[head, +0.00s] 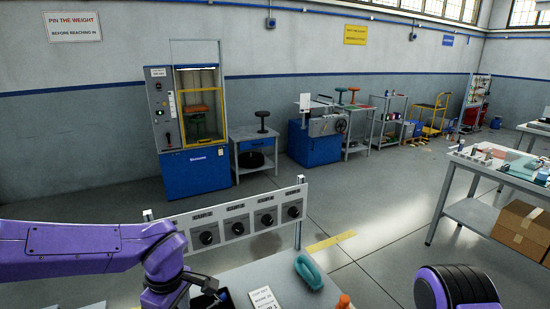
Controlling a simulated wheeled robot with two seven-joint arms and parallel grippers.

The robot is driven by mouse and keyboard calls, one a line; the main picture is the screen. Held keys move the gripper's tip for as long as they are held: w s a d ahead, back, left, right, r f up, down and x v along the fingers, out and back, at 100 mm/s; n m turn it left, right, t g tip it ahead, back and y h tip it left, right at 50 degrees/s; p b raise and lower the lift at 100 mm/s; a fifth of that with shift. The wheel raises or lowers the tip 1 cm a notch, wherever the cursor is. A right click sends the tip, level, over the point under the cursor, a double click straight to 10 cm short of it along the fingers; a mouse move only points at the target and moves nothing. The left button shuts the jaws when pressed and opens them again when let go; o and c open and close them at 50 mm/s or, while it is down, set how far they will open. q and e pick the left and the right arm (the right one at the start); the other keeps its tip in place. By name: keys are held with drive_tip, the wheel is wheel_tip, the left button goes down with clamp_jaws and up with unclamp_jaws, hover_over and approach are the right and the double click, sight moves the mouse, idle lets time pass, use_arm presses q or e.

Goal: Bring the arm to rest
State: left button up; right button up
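My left arm (90,247), purple, reaches in from the left and bends down at its wrist (165,262) over the near bench. The wrist end runs down to the bottom edge, beside a dark object (207,298). My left gripper's fingers cannot be made out there. Of my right arm, only a purple and black rounded part (458,288) shows at the bottom right; its gripper is out of view.
The near bench (240,275) carries a panel with several black knobs (237,227), a white card (264,299), a teal handle-like object (308,272) and an orange piece (343,301). A blue testing cabinet (195,175) stands behind. A side table (458,211) is right. Open floor lies between.

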use_arm(q)
drive_tip(key=s+a+f+m+t+y+b, duration=0.1)
drive_tip(key=s+a+f+y+b, duration=0.15)
drive_tip(key=f, duration=0.65)
drive_tip(key=s+a+f+m+t+y+b, duration=0.1)
drive_tip(key=s+a+f+y+b, duration=0.2)
drive_tip(key=f, duration=0.5)
drive_tip(key=s+a+f+m+t+y+b, duration=0.1)
drive_tip(key=s+a+f, duration=0.3)
drive_tip(key=f, duration=0.5)
drive_tip(key=s+f+m+h+b, duration=0.3)
drive_tip(key=s+f+m+h, duration=0.1)
drive_tip(key=s+f, duration=0.7)
drive_tip(key=s, duration=0.2)
drive_tip(key=shift+s+d+f+m, duration=0.2)
drive_tip(key=shift+s+f+m, duration=0.1)
drive_tip(key=shift+m, duration=0.1)
use_arm(e)
wheel_tip(320, 180, down, 10)
drive_tip(key=shift+w+a+r, duration=0.15)
drive_tip(key=shift+w, duration=0.3)
use_arm(q)
drive_tip(key=shift+w, duration=0.15)
use_arm(e)
drive_tip(key=shift+w, duration=0.1)
